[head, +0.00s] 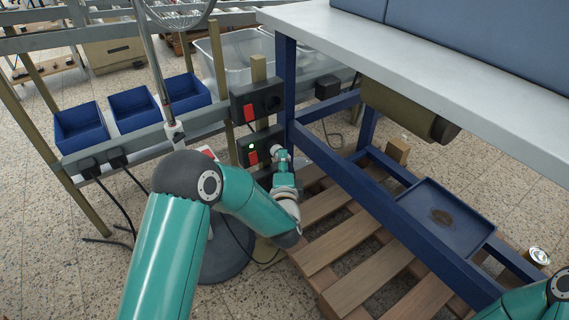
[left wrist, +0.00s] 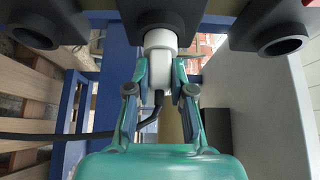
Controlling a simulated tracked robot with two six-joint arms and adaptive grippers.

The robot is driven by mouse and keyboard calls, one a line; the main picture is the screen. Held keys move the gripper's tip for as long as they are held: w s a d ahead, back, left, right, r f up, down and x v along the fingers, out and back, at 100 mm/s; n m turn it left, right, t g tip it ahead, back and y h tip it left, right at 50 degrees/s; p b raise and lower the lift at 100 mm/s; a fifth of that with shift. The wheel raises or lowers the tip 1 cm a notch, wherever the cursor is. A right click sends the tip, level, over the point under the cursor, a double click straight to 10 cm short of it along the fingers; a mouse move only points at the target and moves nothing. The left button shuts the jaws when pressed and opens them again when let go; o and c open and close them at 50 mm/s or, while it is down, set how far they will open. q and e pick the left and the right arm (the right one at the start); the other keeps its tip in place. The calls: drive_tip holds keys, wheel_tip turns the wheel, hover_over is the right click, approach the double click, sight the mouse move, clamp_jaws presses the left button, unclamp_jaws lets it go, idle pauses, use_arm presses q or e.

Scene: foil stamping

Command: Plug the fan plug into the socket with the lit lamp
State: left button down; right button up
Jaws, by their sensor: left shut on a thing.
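My left gripper (head: 279,157) is shut on the white fan plug (left wrist: 160,41), whose dark cord (left wrist: 157,98) hangs between the fingers. In the left wrist view the plug points at the middle dark socket (left wrist: 165,10); whether its pins are in the socket I cannot tell. In the head view the gripper is at the lower socket box (head: 247,158), which has a red switch and a small green lit lamp (head: 251,147). The gripper and arm hide part of that box. The upper socket box (head: 270,93) shows a red switch and no lit lamp. My right gripper is out of view.
The fan's pole (head: 152,60) and round base (head: 224,261) stand behind my left arm. A blue table leg (head: 288,80) is close right of the sockets. A wooden pallet (head: 350,265) and a blue tray (head: 450,240) lie right. Blue bins (head: 80,128) line the left rail.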

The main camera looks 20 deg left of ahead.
use_arm(q)
drive_tip(key=shift+w+a, duration=0.45)
drive_tip(key=shift+a, duration=0.15)
drive_tip(key=c, duration=0.9)
unclamp_jaws()
drive_tip(key=shift+c, duration=0.2)
drive_tip(key=v, duration=1.2)
